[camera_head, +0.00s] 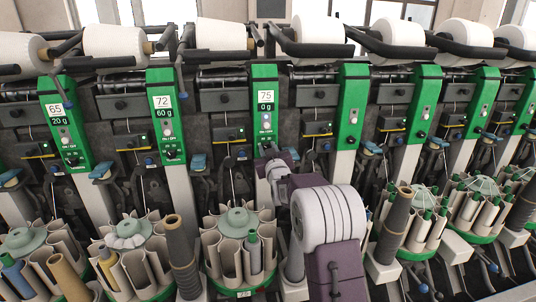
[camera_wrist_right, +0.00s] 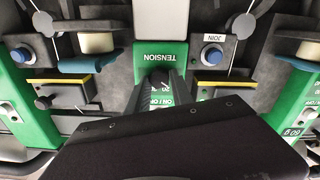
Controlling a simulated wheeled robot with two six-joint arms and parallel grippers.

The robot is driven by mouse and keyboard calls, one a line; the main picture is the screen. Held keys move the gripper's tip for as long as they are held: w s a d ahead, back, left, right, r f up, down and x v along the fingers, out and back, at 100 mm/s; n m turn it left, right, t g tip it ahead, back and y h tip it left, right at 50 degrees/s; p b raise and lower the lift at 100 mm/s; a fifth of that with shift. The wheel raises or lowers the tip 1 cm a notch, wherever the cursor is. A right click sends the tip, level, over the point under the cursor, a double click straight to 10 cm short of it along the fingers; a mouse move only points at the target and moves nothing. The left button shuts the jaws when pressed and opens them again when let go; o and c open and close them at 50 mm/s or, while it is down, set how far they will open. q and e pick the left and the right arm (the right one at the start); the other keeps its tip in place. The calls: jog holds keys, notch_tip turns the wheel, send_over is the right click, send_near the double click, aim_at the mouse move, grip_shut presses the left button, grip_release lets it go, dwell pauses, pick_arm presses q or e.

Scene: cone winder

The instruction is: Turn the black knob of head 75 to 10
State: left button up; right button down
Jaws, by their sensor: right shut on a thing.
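The green panel of head 75 (camera_head: 265,84) stands upright in the middle of the head view, with a white label reading 75 and 0 g. My right gripper (camera_head: 268,152) is at the lower part of this panel, over the place of the black knob. In the wrist view my right gripper's dark fingers (camera_wrist_right: 160,76) are close together just below the TENSION label (camera_wrist_right: 160,55), shut on the black knob. The fingers cover the knob, so its pointer and setting cannot be read. Part of the printed scale and ON / OFF lettering shows beside the fingers. My left gripper is not in view.
Neighbouring green panels for head 72 (camera_head: 163,110) and head 65 (camera_head: 62,122) stand to the left, with more to the right. White yarn cones (camera_head: 222,35) line the top. Round bobbin magazines (camera_head: 238,218) and a dark upright tube (camera_head: 395,225) stand low near my right arm.

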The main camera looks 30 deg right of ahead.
jog(key=shift+n+b, duration=0.7)
jog(key=shift+n, duration=1.1)
jog(key=c, duration=1.1)
grip_release()
jog(key=shift+s, duration=0.1)
jog(key=v, duration=0.9)
jog(key=shift+b, duration=0.3)
